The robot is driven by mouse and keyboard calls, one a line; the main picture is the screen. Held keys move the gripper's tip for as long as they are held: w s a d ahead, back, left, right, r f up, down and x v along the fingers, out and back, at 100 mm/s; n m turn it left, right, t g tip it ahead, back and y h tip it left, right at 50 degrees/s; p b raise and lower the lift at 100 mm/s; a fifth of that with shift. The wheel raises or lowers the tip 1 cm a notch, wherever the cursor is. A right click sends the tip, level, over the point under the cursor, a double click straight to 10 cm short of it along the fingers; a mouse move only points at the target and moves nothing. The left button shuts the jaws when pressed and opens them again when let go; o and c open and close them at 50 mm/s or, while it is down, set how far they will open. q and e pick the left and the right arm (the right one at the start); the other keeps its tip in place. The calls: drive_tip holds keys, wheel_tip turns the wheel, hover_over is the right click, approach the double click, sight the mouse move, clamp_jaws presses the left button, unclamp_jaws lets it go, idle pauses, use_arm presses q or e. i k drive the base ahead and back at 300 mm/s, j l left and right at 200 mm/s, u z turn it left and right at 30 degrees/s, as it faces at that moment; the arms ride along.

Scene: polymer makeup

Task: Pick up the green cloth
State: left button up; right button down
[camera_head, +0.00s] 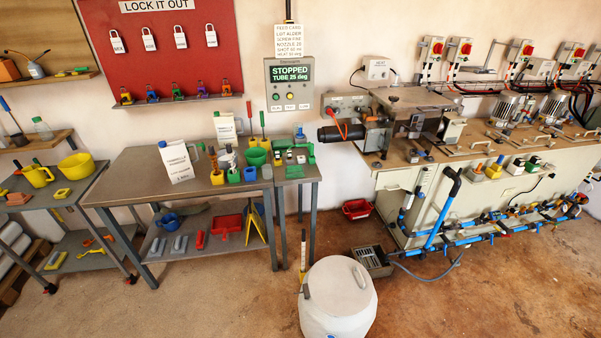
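I cannot clearly make out a green cloth. A small green patch (294,172) lies on the small side table at the right end of the grey workbench; it is too small to tell whether it is cloth. A dull grey-green flat shape (195,209) lies on the bench's lower shelf, behind the blue jug (169,220); its material is also unclear. Neither of my grippers shows in the head view, and nothing is seen touching these things.
A machine bench (470,190) fills the right. Floor at front left is clear.

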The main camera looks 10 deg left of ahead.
sight(292, 171)
drive_tip(key=j+z, duration=0.35)
drive_tip(key=j, duration=0.3)
drive_tip(key=k+j+z, duration=0.1)
drive_tip(key=j+z, duration=0.25)
drive_tip(key=j, duration=0.25)
drive_tip(key=j+z, duration=0.35)
drive_tip(key=j, duration=0.35)
drive_tip(key=j+z, duration=0.35)
drive_tip(key=j, duration=0.3)
